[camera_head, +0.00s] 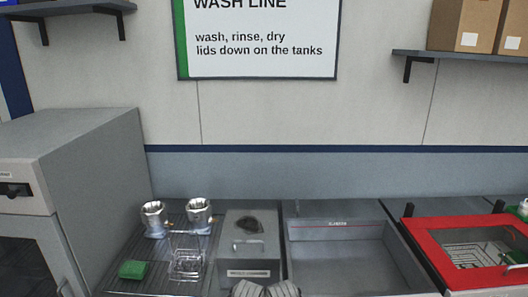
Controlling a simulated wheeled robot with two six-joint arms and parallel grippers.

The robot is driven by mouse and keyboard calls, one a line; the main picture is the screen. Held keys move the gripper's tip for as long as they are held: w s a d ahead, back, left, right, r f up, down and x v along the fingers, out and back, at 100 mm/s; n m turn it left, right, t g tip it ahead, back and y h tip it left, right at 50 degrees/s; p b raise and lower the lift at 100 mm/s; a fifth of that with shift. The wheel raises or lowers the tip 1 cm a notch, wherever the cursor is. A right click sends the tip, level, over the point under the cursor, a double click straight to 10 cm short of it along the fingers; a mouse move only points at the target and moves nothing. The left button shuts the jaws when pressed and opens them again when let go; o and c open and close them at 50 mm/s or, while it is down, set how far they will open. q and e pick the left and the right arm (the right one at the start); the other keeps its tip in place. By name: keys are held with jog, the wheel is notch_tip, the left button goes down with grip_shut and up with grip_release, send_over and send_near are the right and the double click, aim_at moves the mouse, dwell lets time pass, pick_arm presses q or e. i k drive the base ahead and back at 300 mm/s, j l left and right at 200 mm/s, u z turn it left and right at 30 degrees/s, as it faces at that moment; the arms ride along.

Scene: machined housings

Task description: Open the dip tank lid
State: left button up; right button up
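A grey box-shaped tank (275,222) stands in the middle of the counter. A flat grey lid with a bar handle (250,246) covers it and looks shut. A dark roundish item or opening (249,225) shows on the lid behind the handle; I cannot tell which. A label (254,273) on the front is too small to read.
Left of the tank, a rack (170,234) holds two shiny metal housings, a wire basket (186,262) and a green block (132,269). A grey cabinet (95,150) stands far left. Right are an empty basin (350,262) and a red-rimmed tank (430,245). Ribbed grey pieces (265,289) show at the bottom edge.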

aim_at(246, 235)
jog(key=j+z, duration=0.15)
jog(key=z, duration=1.5)
jog(key=k+j, duration=0.65)
jog(key=k, duration=0.2)
